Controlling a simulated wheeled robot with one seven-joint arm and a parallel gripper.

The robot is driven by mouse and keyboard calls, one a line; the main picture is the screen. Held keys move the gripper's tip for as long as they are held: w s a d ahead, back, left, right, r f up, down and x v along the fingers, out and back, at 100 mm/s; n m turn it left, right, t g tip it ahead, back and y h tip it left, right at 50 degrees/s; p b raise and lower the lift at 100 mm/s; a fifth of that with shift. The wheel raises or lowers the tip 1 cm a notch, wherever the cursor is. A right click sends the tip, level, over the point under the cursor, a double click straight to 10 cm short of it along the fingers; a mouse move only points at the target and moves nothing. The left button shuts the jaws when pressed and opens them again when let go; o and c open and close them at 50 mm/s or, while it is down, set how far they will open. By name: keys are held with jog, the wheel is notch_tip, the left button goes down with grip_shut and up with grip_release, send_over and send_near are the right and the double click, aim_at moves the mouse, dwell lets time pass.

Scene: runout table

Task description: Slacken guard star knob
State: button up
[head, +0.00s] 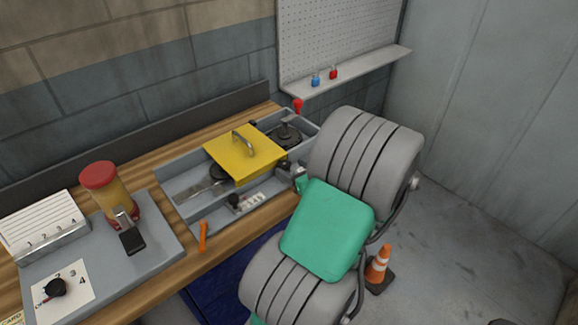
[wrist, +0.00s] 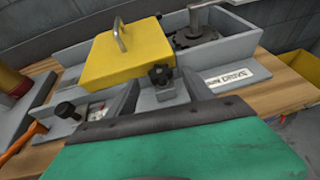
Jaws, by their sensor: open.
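A black star knob (wrist: 161,75) sits at the front of the yellow guard (wrist: 112,62) in the wrist view. In the head view the yellow guard (head: 245,151) lies over the grey tray, and the star knob (head: 284,164) is a small dark shape at its right front corner. My gripper (wrist: 162,90) is open and empty, its grey fingers either side of the knob in the picture and nearer the camera. I cannot tell whether they touch the knob. My green wrist housing hides most of the gripper in the head view.
A second black knob (head: 233,201) stands left of the guard's front corner, by a small label strip. An orange-handled tool (head: 203,236) lies on the wooden bench edge. A red-lidded jar (head: 107,195) stands left. A traffic cone (head: 379,267) stands on the floor.

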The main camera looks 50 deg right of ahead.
aim_at(284, 167)
jog(key=x, duration=0.2)
jog(key=shift+w+d+f, duration=0.1)
jog(key=shift+w, duration=0.15)
grip_shut()
dwell(0.5)
